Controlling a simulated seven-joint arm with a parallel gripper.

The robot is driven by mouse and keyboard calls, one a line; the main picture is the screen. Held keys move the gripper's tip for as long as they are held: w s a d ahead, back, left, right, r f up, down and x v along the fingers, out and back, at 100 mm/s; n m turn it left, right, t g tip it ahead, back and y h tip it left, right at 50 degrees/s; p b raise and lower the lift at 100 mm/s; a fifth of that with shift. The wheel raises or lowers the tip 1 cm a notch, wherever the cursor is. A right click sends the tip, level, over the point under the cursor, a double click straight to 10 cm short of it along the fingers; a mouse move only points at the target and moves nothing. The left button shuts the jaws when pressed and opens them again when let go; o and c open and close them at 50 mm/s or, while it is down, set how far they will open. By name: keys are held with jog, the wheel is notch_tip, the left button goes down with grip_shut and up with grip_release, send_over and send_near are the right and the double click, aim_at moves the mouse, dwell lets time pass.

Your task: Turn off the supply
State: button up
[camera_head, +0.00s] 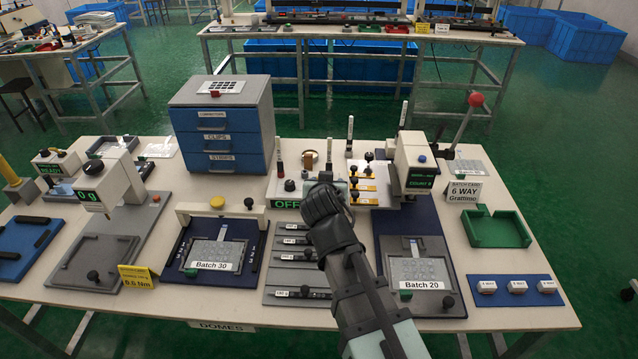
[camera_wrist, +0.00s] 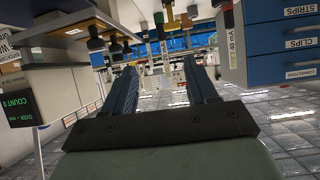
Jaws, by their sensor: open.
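A pale box with a green-lit display (camera_head: 287,203) stands at the middle of the table, in front of the blue drawers. The visible letters look like "OFF"; I take this box as the supply. My gripper (camera_head: 325,190) is in front of it and hides part of its front. In the head view its fingers cannot be told apart. In the wrist view my gripper (camera_wrist: 160,75) is open, with two dark fingers apart and nothing between them. That view appears upside down. A pale upright part marked "40 mA" (camera_wrist: 232,45) is to the right of the fingers. No switch can be made out clearly.
The drawer unit (camera_head: 220,125) stands behind left. A counter press with a red-knobbed lever (camera_head: 475,100) stands to the right. Dark fixtures with Batch 30 (camera_head: 215,265) and Batch 20 (camera_head: 421,285) plates flank slotted grey strips (camera_head: 290,255). A green tray (camera_head: 497,229) lies far right.

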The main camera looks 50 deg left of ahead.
jog(key=w+a+r+m+g+h, duration=0.25)
jog(key=w+a+r, duration=0.65)
jog(key=w+a, duration=0.45)
jog(key=s+d+f+n+g+h, duration=0.3)
jog(key=s+d+g+h, duration=0.1)
jog(key=s+g+h, duration=0.25)
jog(key=shift+y, duration=0.3)
notch_tip(320, 180, down, 14)
jog(key=shift+s+a, duration=0.1)
jog(key=shift+s, duration=0.05)
jog(key=shift+c, duration=0.2)
